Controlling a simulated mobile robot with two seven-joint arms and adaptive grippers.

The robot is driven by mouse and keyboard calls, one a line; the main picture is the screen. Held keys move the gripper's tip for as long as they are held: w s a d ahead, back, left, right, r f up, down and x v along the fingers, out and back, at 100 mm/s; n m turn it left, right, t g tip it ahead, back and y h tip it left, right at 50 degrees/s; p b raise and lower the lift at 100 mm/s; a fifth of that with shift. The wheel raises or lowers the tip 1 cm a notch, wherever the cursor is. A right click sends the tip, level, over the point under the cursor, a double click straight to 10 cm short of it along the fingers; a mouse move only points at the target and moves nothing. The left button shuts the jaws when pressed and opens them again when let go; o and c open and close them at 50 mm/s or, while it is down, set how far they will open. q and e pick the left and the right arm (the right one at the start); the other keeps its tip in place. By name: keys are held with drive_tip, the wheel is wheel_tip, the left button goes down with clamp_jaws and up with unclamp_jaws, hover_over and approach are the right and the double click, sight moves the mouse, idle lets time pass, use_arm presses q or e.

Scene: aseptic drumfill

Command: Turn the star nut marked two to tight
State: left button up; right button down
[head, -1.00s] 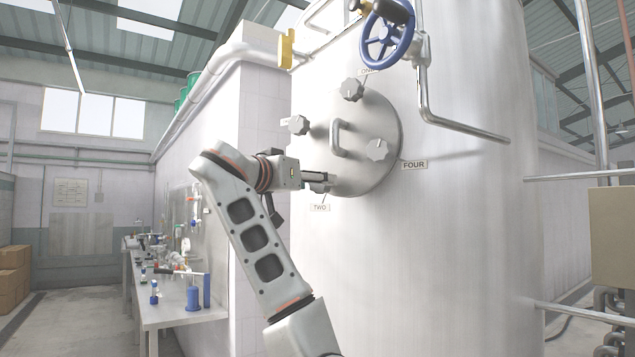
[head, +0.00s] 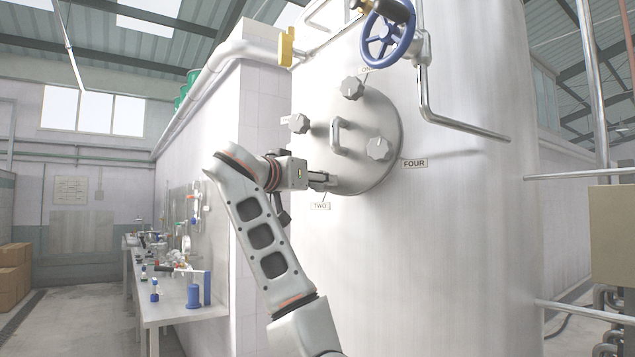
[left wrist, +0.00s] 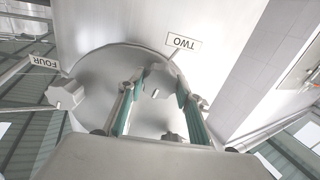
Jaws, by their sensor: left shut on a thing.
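The star nut marked two (left wrist: 160,80) is a grey lobed knob at the rim of the round hatch cover (left wrist: 95,62), beside the TWO label (left wrist: 184,42). In the left wrist view it sits between the green-lined fingertips of my left gripper (left wrist: 159,84), which is shut on it. In the head view my left gripper (head: 326,181) reaches the lower left edge of the hatch cover (head: 378,118), just above the TWO label (head: 320,206), and hides most of this nut. My right gripper is in neither view.
Other star nuts stand on the cover: one at the top (head: 352,87), one at left (head: 298,124), and one by the FOUR label (head: 379,149). A bar handle (head: 337,137) projects mid-cover. A blue handwheel (head: 388,40) and pipe (head: 424,95) are above right. A workbench (head: 180,308) stands left.

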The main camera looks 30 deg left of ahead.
use_arm(q)
drive_tip(key=m+b, duration=0.1)
drive_tip(key=m, duration=0.5)
drive_tip(key=shift+f+m, duration=0.1)
drive_tip(key=shift+m, duration=0.2)
drive_tip(key=m+b, duration=0.1)
drive_tip(key=m, duration=0.8)
drive_tip(key=shift+b, duration=0.4)
drive_tip(key=m, duration=0.3)
drive_tip(key=shift+m, duration=0.3)
drive_tip(key=m, duration=0.5)
drive_tip(key=shift+f+m, duration=0.1)
drive_tip(key=shift+m, duration=0.2)
drive_tip(key=m, duration=0.6)
drive_tip(key=shift+m, duration=1.5)
